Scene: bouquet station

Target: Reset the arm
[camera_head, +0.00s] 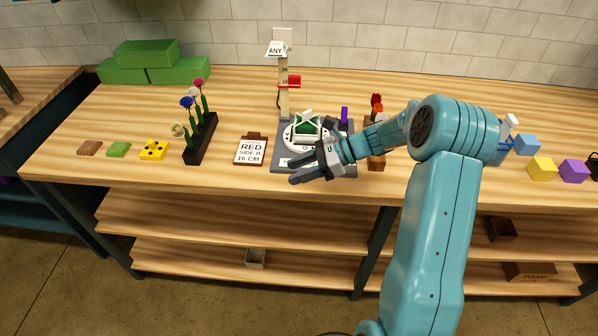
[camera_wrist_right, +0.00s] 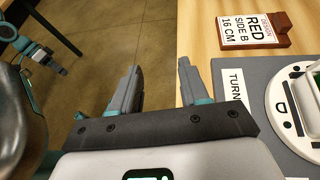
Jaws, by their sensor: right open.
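My right arm, teal, reaches in from the lower right of the head view and bends left over the table's front edge. My right gripper (camera_head: 294,171) is open and empty, with its grey fingers pointing left. It is in front of the grey turntable base (camera_head: 345,168) and partly hides it. In the right wrist view the two fingers (camera_wrist_right: 158,75) stand apart with nothing between them, over the table edge and floor. The card reading "RED SIDE B 16 CM" (camera_head: 250,151) lies left of the gripper and also shows in the wrist view (camera_wrist_right: 251,30).
A dark rack with flowers (camera_head: 201,139) stands left of the card. A measuring post (camera_head: 284,95) rises behind the turntable. Red flowers in a brown holder (camera_head: 376,158) stand close behind my forearm. Colored blocks (camera_head: 542,168) sit at right. The table's front left (camera_head: 215,175) is clear.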

